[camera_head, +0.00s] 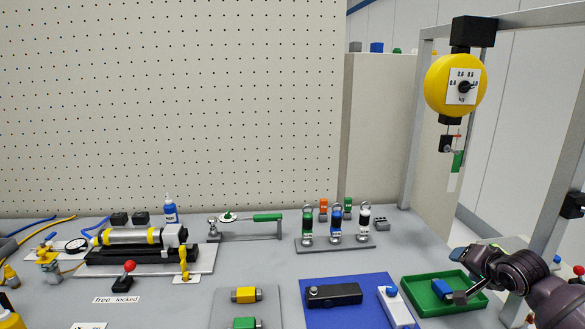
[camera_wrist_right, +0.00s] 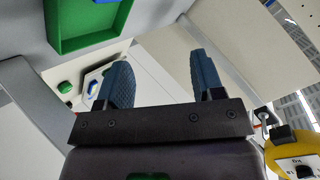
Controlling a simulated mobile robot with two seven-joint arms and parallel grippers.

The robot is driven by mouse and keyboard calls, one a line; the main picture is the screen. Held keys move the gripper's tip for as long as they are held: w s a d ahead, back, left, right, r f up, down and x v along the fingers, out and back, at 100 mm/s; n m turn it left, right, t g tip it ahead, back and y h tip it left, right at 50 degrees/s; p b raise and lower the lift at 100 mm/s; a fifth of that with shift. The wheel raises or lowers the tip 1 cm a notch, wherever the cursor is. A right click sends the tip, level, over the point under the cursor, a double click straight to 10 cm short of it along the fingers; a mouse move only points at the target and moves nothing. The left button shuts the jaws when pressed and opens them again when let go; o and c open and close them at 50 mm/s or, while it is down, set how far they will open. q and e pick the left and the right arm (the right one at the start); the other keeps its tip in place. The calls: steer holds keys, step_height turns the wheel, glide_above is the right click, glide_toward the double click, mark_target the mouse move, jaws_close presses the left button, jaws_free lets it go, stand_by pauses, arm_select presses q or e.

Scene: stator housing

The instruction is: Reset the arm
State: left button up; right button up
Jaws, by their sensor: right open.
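My right arm comes in from the lower right in the head view. Its gripper (camera_head: 478,262) is above the back right part of the green tray (camera_head: 420,300), apart from the items on the table. In the right wrist view the two blue ribbed fingers of this gripper (camera_wrist_right: 160,78) stand wide apart with nothing between them. The green tray also shows in the right wrist view (camera_wrist_right: 62,38), with part of a blue object inside. My left gripper is not in the head view.
The yellow hanging scale (camera_head: 440,88) hangs from a grey frame (camera_head: 413,125) close to my right arm. A blue mat (camera_head: 350,316) with a black block (camera_head: 333,294) lies left of the tray. A bottle rack (camera_head: 335,246) stands behind. The table centre (camera_head: 260,266) is mostly clear.

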steer(key=s+a+f+n+t+y, duration=0.1)
steer(key=s+a+f+n+t, duration=0.2)
steer(key=s+a+f+n, duration=0.85)
steer(key=s+a+f+g, duration=0.1)
steer(key=s+f, duration=0.3)
steer(key=s, duration=0.3)
steer(key=s+a+f+m+g+h, duration=0.1)
steer(key=s+a+f, duration=0.1)
steer(key=s, duration=0.5)
steer(key=s+a+f, duration=0.1)
steer(key=s+f, duration=0.4)
steer(key=s, duration=0.3)
steer(key=shift+a+f+g+h, duration=0.3)
steer(key=shift+a+g, duration=0.05)
steer(key=shift+g, duration=0.05)
